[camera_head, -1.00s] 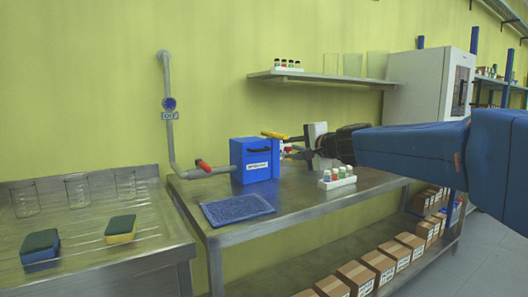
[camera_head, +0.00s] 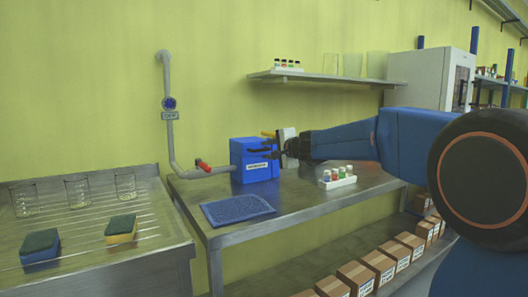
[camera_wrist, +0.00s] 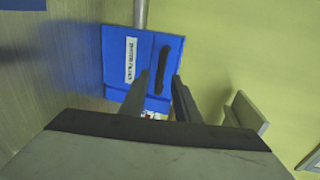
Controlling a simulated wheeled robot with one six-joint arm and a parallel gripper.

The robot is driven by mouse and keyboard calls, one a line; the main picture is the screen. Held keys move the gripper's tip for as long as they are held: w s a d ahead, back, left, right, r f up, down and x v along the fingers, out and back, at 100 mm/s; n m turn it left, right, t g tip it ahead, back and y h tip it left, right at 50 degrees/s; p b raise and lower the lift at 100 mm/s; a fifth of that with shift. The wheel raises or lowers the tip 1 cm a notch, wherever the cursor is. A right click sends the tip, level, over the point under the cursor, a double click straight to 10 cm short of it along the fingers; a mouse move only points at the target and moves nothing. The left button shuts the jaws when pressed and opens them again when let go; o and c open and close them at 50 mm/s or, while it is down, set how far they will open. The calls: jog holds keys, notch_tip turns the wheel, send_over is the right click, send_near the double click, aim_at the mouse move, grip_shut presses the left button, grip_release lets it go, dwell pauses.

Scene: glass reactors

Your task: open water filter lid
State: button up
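The water filter is a blue box (camera_head: 242,160) with a white label on its front, standing at the back of the metal table. The wrist view shows its blue front (camera_wrist: 117,62) and a black handle (camera_wrist: 164,66) on it. My gripper (camera_head: 260,152) is at the front of the box, partly covering it in the head view. In the wrist view its two fingers (camera_wrist: 160,76) are apart, with the handle between or just beyond their tips. Whether they touch the handle cannot be told. The lid looks closed.
A grey pipe with a red valve (camera_head: 204,164) enters the box from the left. A blue mat (camera_head: 237,208) lies in front. A rack of small bottles (camera_head: 338,178) stands to the right, below my arm. A yellow lever (camera_head: 267,133) shows behind my gripper.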

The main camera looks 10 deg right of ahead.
aim_at(262, 150)
jog(key=shift+x, duration=1.5)
grip_shut()
jog(key=shift+r, duration=0.1)
